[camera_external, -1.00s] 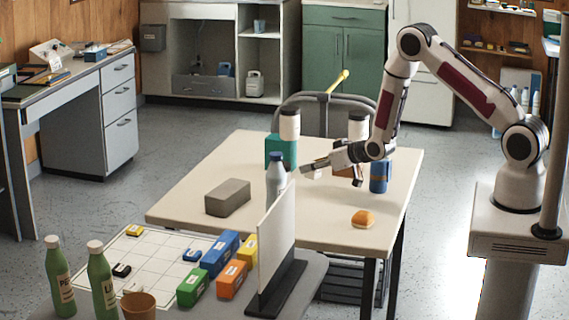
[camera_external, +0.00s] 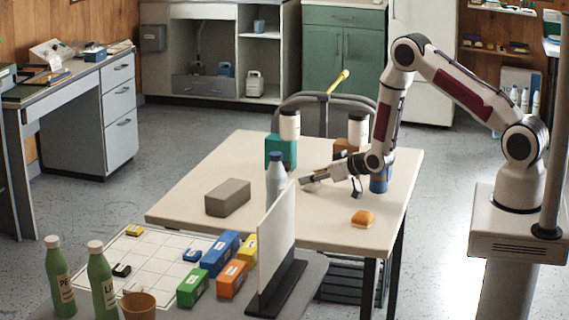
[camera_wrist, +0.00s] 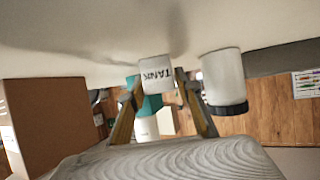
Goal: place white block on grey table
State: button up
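The white block (camera_wrist: 155,73), marked "TANK", shows in the wrist view between my fingertips, close to the cream table top (camera_wrist: 60,45). In the external view the white block (camera_external: 311,187) is small and pale at the end of my gripper (camera_external: 307,183), hard to tell from the table. My gripper (camera_wrist: 159,77) reaches low over the table, with one finger on each side of the block and slim gaps; firm contact is not visible. The grey table (camera_external: 318,268) is in the foreground, partly behind a white upright panel (camera_external: 277,225).
A grey brick (camera_external: 228,197), a grey bottle (camera_external: 276,178), an orange bun-like item (camera_external: 362,219) and a blue can (camera_external: 379,183) stand around my gripper. A teal block (camera_external: 281,151) and white jars (camera_external: 358,128) are behind. Coloured boxes (camera_external: 220,254) and green bottles (camera_external: 102,280) occupy the foreground.

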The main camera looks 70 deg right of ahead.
jog(key=shift+r, duration=0.15)
dwell(0.3)
jog(key=shift+s, duration=0.1)
jog(key=shift+v, duration=5.95)
jog(key=shift+r, duration=0.1)
